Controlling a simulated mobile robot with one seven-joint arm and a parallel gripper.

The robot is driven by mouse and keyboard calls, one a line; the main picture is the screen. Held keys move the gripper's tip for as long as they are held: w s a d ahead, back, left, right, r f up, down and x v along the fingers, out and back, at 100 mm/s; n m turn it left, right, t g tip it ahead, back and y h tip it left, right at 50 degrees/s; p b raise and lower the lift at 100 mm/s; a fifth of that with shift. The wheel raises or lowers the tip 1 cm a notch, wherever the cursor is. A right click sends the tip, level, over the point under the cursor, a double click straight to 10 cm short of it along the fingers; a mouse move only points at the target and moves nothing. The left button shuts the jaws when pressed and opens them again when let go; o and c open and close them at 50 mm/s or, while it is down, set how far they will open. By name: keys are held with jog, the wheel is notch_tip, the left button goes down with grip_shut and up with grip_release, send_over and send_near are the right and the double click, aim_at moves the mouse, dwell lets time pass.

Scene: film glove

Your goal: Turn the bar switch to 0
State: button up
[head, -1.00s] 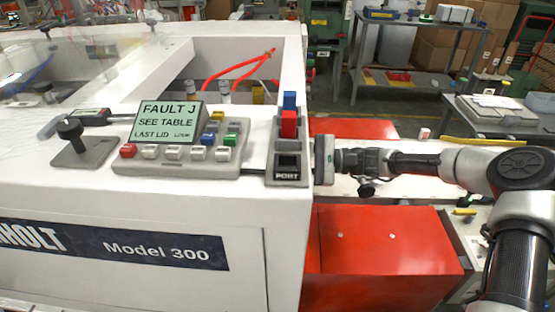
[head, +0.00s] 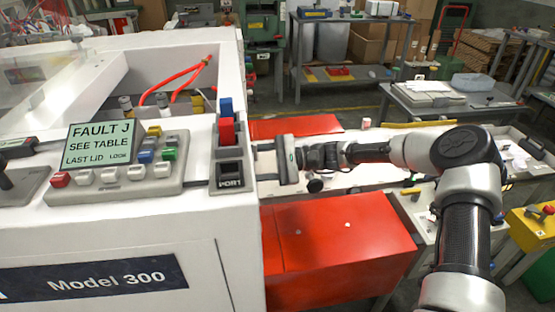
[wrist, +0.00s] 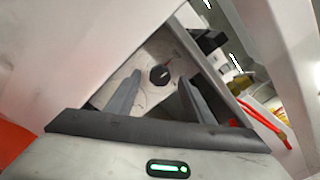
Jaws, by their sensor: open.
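My gripper (head: 264,162) points left at the right-hand side of the white machine in the head view. Its two fingers are apart with nothing held between them. In the wrist view my gripper (wrist: 160,98) frames a small round black knob (wrist: 160,75) on a worn grey plate. The knob lies beyond the fingers, apart from them as far as I can tell. A thin red mark shows beside it. It may be the bar switch; no 0 or bar setting is readable. In the head view this knob is hidden.
The white machine (head: 140,235) fills the left, with a FAULT J display (head: 95,147) and a PORT unit (head: 229,168) at its edge. A red box (head: 335,240) stands below my arm. In the wrist view, pale machine walls flank the plate, with red tubing (wrist: 272,120) at right.

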jog(key=v, duration=1.3)
jog(key=shift+w+d, duration=0.15)
jog(key=shift+d, duration=0.15)
jog(key=shift+r, duration=0.1)
